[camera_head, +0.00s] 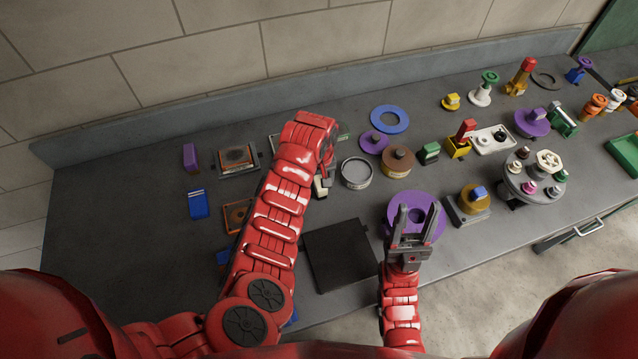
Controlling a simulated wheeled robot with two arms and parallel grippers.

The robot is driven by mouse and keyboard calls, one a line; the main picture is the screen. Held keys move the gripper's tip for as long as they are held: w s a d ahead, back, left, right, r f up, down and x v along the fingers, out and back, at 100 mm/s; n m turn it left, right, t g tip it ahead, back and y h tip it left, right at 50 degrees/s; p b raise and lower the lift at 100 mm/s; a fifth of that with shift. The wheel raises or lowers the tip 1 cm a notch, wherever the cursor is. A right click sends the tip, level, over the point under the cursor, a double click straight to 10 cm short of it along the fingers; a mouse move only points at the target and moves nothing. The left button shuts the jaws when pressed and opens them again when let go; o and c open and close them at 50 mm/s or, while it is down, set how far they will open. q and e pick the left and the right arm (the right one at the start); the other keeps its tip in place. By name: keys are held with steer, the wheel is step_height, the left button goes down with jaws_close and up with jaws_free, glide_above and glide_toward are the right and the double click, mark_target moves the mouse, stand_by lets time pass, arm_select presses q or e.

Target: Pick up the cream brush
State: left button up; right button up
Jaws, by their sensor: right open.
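A small cream piece (319,188) shows at the end of my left arm, mostly hidden by it; I cannot tell for sure that it is the cream brush. My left gripper (327,176) points down beside this piece, and its fingers are largely hidden by the red wrist. I cannot see whether it is open or touches the piece. My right gripper (417,214) is open and empty, over a purple disc (395,203) near the counter's front edge.
A dark square plate (341,257) lies between my arms. A grey round dish (357,172) and a brown round piece (398,159) stand right of my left gripper. A round holder with several knobs (515,180) stands at the right.

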mark_target(319, 179)
arm_select(q)
jaws_close()
steer(key=shift+r, duration=0.2)
steer(key=shift+r+b, duration=0.45)
steer(key=shift+b, duration=0.2)
step_height(319, 179, up, 2)
steer(key=shift+r+b, duration=0.1)
steer(key=shift+b, duration=0.6)
steer(key=s+p, duration=0.1)
steer(key=s, duration=0.1)
steer(key=s+p, duration=0.1)
steer(key=s, duration=0.1)
steer(key=s+r+p, duration=0.1)
steer(key=s, duration=0.2)
steer(key=shift+p, duration=0.35)
steer(key=s, duration=0.9)
steer(key=shift+d+r+p, duration=0.3)
steer(key=shift+d+p, duration=0.1)
